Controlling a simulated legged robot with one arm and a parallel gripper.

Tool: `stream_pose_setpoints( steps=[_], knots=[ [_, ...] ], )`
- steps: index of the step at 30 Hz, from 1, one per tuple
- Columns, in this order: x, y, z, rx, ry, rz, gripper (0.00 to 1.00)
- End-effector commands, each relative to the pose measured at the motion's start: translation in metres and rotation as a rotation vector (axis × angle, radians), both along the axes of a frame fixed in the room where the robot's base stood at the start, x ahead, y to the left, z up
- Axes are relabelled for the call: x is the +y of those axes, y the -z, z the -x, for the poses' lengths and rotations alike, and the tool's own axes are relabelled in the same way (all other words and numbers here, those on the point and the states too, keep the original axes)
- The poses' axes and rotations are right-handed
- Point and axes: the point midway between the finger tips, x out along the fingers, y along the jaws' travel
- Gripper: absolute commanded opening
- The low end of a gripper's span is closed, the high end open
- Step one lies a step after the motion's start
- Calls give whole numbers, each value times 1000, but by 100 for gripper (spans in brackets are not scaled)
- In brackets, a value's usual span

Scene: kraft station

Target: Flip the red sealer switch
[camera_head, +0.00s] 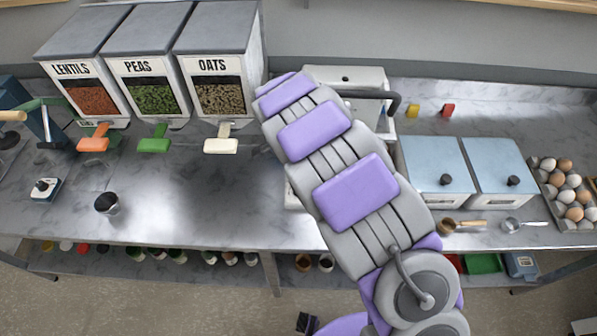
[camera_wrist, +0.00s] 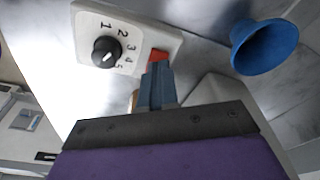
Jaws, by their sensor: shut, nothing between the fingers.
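In the wrist view, the red switch (camera_wrist: 158,55) sits on a white panel (camera_wrist: 90,22), beside a black dial (camera_wrist: 105,51) numbered from 1 upward. My gripper (camera_wrist: 158,68) is shut and empty, its blue-grey fingertips right at the switch and overlapping its lower part. I cannot tell whether they press on it or which way the switch is tipped. In the head view my arm hides my gripper and the switch.
A blue funnel-shaped thing (camera_wrist: 265,47) is close right of my fingers. In the head view, a white machine with a dark handle (camera_head: 345,77) stands behind my arm. Dispensers (camera_head: 150,40) stand left, blue-lidded bins (camera_head: 436,165) and an egg tray (camera_head: 550,200) right.

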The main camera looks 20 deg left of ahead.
Motion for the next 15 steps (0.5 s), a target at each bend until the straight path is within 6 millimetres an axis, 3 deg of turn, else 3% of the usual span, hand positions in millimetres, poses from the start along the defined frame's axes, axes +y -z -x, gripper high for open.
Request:
stream_pose_setpoints(
  steps=[15],
  knots=[
    [0, -39, 0, -1, 0, -1, 0]
  ],
)
